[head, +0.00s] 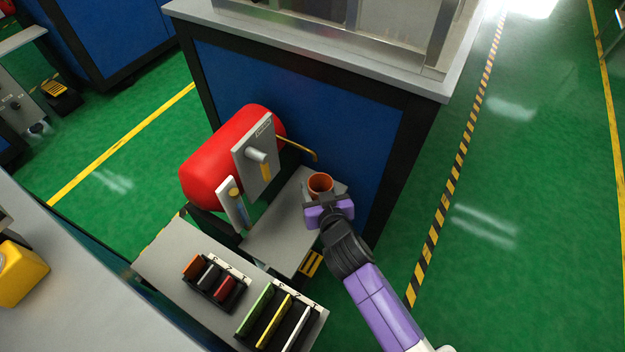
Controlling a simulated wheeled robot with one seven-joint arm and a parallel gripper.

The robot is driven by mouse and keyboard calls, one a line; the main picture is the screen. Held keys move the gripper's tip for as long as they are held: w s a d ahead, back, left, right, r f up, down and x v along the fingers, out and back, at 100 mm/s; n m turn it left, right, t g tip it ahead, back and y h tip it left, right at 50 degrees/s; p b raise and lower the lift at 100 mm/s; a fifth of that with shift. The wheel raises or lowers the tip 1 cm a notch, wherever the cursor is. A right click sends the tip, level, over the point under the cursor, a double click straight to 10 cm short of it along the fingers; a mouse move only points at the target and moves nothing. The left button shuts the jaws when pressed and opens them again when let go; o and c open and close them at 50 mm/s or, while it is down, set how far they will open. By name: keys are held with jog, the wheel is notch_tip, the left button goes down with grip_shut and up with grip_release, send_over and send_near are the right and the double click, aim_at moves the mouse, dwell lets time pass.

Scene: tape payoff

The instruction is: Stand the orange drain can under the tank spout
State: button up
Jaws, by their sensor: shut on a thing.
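The orange drain can (320,183) is upright, with its open top facing up, at the right end of the grey shelf beside the tank. My gripper (321,202) is shut on the can from its near side and hides its lower part. I cannot tell whether the can touches the shelf. The red tank (204,168) lies on its side to the left, with a grey panel on its front. The thin brass spout (298,147) reaches right from the tank and bends down at its end. In the picture its tip is just above the can's rim.
A grey bench (165,262) in front holds a rack of small coloured blocks (211,277) and a rack of upright coloured plates (272,318). A blue cabinet (345,118) stands close behind the shelf. Green floor (500,250) is open on the right.

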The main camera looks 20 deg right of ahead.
jog(key=w, duration=0.5)
jog(key=shift+d, duration=0.4)
jog(key=shift+f+b, duration=0.9)
jog(key=shift+f, duration=0.85)
jog(key=shift+f, duration=0.15)
jog(key=o, duration=1.4)
jog(key=shift+c, duration=0.2)
jog(key=shift+r, duration=0.2)
jog(key=p+v, duration=0.2)
jog(key=v, duration=1)
jog(key=shift+s+f, duration=0.1)
jog(key=shift+s, duration=0.1)
